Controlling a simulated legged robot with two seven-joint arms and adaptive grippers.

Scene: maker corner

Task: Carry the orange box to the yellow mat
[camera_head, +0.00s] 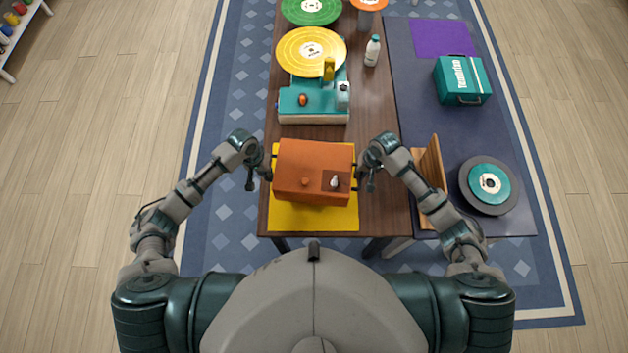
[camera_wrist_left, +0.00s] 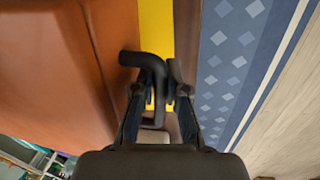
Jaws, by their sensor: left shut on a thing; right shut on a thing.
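The orange box (camera_head: 314,165) is between my two grippers, over the yellow mat (camera_head: 310,218) on the wooden table. A small round item and a small white item show on the box. My left gripper (camera_head: 264,170) is shut on the black handle (camera_wrist_left: 142,58) at the box's left side, and the left wrist view shows its fingers (camera_wrist_left: 160,95) around it. My right gripper (camera_head: 360,173) is at the box's right side, shut on the handle there, partly hidden. The mat shows in front of the box and at its edges. I cannot tell whether the box touches the mat.
A teal and white machine (camera_head: 313,102) stands behind the box, with a yellow disc (camera_head: 300,45) and a white bottle (camera_head: 372,52) farther back. On the blue surface at right are a wooden piece (camera_head: 431,165), a round teal-centred disc (camera_head: 489,184) and a teal case (camera_head: 462,80).

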